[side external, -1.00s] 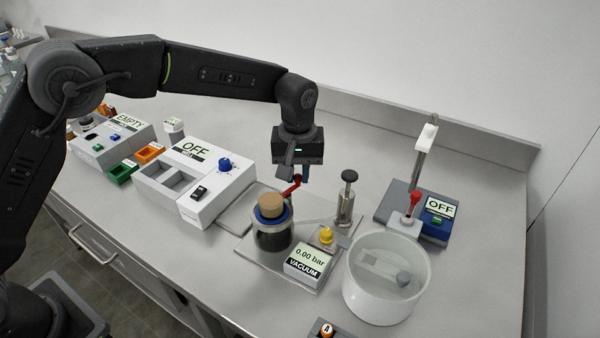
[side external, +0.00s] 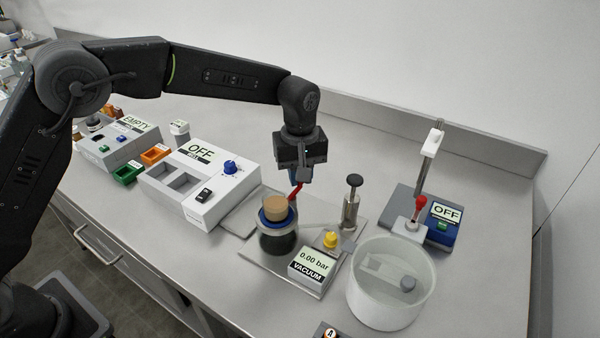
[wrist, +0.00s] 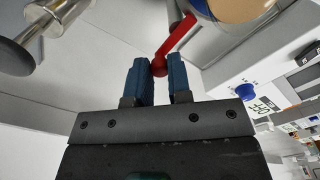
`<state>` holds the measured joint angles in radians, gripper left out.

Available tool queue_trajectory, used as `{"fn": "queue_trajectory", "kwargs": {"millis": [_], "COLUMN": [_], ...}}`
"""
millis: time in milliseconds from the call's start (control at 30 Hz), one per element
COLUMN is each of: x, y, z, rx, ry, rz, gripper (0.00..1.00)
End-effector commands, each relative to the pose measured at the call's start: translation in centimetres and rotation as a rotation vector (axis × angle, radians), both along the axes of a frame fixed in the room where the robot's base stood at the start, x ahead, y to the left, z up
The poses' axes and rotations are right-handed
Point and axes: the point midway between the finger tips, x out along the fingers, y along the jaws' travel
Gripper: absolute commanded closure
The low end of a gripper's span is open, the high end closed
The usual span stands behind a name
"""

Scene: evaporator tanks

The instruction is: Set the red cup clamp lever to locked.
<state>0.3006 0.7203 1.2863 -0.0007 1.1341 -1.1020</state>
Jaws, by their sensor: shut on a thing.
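The red cup clamp lever (side external: 295,192) sticks out from the back right of the cup's blue collar (side external: 262,218). It also shows in the wrist view (wrist: 177,40), where its round red knob lies between my blue fingers. My gripper (side external: 297,181) points down behind the cup and is shut on the knob end of the lever; the wrist view shows its two fingers (wrist: 159,78) on either side. The cup (side external: 278,242) is dark with a tan top (side external: 276,206). No locked or unlocked marking is readable.
A black-knobbed metal post (side external: 352,205) stands right of the cup. In front are a yellow knob (side external: 331,239) and a vacuum display (side external: 312,263) reading 0.00 bar. A white tub (side external: 385,303) is at right, a white OFF unit (side external: 190,190) at left.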

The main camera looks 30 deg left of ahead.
Motion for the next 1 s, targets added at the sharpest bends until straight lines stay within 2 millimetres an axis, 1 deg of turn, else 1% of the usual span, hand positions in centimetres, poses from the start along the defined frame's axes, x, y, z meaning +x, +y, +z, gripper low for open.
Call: {"fn": "queue_trajectory", "kwargs": {"millis": [67, 100, 333, 567, 667, 767, 867, 1000], "x": [-0.1, -0.1, 0.0, 0.0, 0.0, 0.1, 0.1, 0.1], "y": [0.1, 0.1, 0.0, 0.0, 0.0, 0.0, 0.0, 0.0], "z": [-0.1, -0.1, -0.1, 0.0, 0.5, 1.8, 3.8, 7.0], "rx": [0.002, 0.002, 0.001, 0.001, 0.001, -0.001, -0.001, -0.001], "ry": [0.004, 0.004, 0.001, 0.001, -0.001, -0.004, -0.004, -0.004], "rz": [0.000, 0.000, -0.001, -0.001, -0.001, -0.001, -0.001, -0.001], "gripper": [1.00, 0.78, 0.56, 0.56, 0.56, 0.56, 0.56, 0.56]}}
